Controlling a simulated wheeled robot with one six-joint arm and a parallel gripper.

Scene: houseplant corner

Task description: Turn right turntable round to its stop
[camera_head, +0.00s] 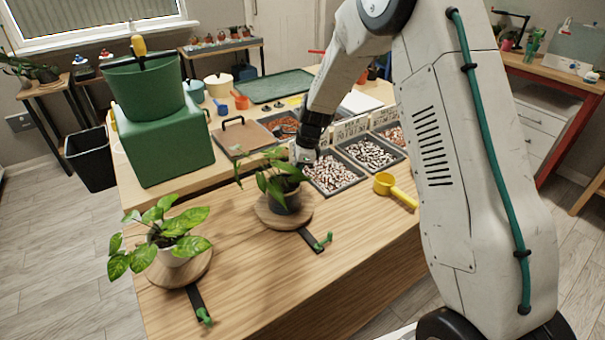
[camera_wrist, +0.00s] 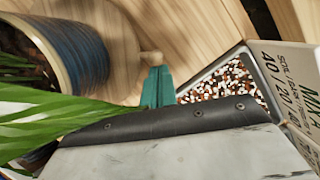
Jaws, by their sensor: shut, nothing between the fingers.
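The right turntable (camera_head: 264,214) is a round wooden disc near the middle of the table. It bears a leafy plant in a dark pot (camera_head: 284,200); the pot also shows at the left of the wrist view (camera_wrist: 75,50). A small wooden peg (camera_wrist: 151,58) stands by the disc's edge in the wrist view. My gripper (camera_wrist: 157,88) has its teal fingers closed and empty, right beside the peg; I cannot tell whether they touch. In the head view its tips are hidden behind the plant. A black strip with a green stop (camera_head: 322,242) lies in front of the turntable.
The left turntable (camera_head: 205,268) bears another plant, with its own strip and green stop (camera_head: 204,316). Trays of pebbles (camera_head: 331,174) stand close to my gripper's right. The table's front right is bare.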

